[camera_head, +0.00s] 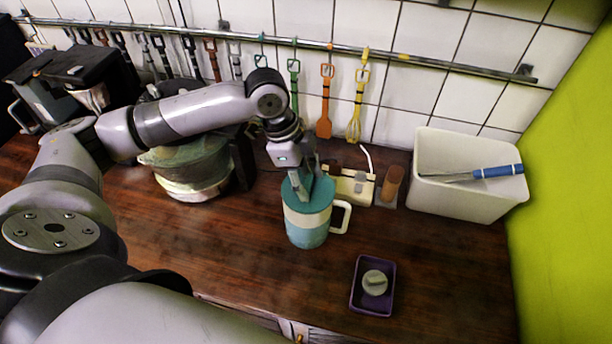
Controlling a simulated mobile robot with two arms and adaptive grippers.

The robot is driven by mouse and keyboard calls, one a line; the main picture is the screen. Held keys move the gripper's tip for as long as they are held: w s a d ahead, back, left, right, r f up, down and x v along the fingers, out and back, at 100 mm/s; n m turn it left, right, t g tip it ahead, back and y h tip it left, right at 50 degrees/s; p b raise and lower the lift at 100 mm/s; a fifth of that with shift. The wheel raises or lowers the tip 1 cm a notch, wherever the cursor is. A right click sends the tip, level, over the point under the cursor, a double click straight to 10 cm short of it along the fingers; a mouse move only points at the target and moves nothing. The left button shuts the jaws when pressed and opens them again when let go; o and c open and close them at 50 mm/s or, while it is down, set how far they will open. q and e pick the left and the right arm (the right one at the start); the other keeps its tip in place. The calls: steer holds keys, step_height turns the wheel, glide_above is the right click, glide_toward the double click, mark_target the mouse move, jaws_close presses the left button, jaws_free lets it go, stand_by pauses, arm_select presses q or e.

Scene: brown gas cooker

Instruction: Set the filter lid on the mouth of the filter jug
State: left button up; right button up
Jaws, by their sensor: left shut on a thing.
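The filter jug (306,232) stands upright on the wooden counter. It is teal with a pale band, and its white handle (342,217) points right. A teal disc, which I take to be the filter lid (320,190), is at the jug's mouth. My left gripper (303,194) points down over it, with its fingers shut on it. The fingers hide part of the lid, and I cannot tell whether it touches the rim all round. My right gripper is not in view.
A purple tray (357,303) with a grey-green round piece (375,282) lies in front right. A white bin (468,200) with a blue-handled tool (497,171) stands right. A green pot (190,165) stands left. Utensils hang from a rail (420,61) behind.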

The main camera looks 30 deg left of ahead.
arm_select(q)
steer(key=shift+f, duration=0.2)
steer(key=o, duration=1.2)
steer(key=v, duration=1.2)
steer(key=shift+f, duration=0.15)
